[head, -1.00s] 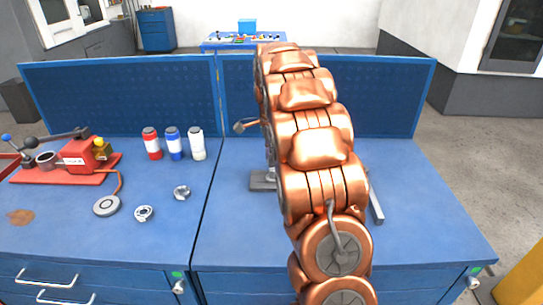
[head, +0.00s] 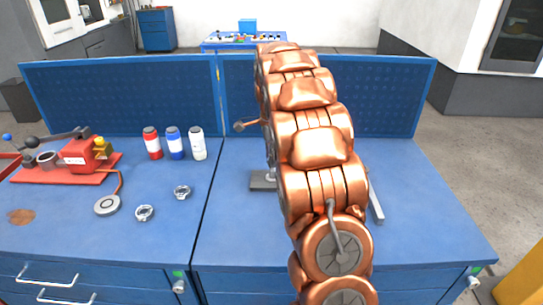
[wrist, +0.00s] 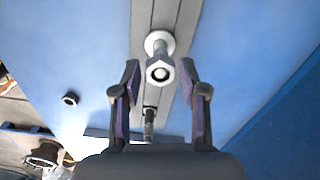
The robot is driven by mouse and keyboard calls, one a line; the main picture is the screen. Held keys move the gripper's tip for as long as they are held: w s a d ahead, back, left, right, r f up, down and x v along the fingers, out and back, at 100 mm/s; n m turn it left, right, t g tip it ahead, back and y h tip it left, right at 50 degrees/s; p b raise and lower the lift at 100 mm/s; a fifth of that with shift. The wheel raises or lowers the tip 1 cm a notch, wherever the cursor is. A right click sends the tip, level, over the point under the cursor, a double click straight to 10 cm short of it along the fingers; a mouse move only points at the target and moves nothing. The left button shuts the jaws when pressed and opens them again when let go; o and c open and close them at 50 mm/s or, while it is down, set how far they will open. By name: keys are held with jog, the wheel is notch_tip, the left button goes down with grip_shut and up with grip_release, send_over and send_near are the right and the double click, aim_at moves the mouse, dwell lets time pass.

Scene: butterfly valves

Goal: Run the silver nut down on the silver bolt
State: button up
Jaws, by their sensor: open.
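In the wrist view the silver bolt (wrist: 161,47) stands up from a grey bar, with a pale round flange at its base. The silver nut (wrist: 160,71) shows as a hexagonal ring with a dark centre at the bolt's near end. How far it is threaded on cannot be told. My gripper (wrist: 161,76) is open, with one finger on each side of the nut and a gap on both sides. In the head view my copper-coloured arm hides the bolt, the nut and my gripper.
Two small metal rings (head: 145,212) (head: 183,192) lie on the blue bench (head: 240,225) at left. Red, blue and white bottles (head: 174,143) stand behind them. A red-based device (head: 82,157) sits far left. A grey base plate (head: 262,181) is left of my arm. The right bench side is mostly clear.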

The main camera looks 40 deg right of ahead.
jog(key=n+b, duration=0.1)
jog(key=n, duration=0.2)
jog(key=shift+f+n, duration=0.1)
jog(key=shift+n, duration=0.3)
jog(key=n, duration=0.3)
jog(key=shift+b, duration=0.3)
jog(key=n, duration=1.2)
jog(key=shift+s+d, duration=0.1)
jog(key=n, duration=0.5)
jog(key=shift+p, duration=0.4)
jog(key=shift+c, duration=0.4)
grip_shut()
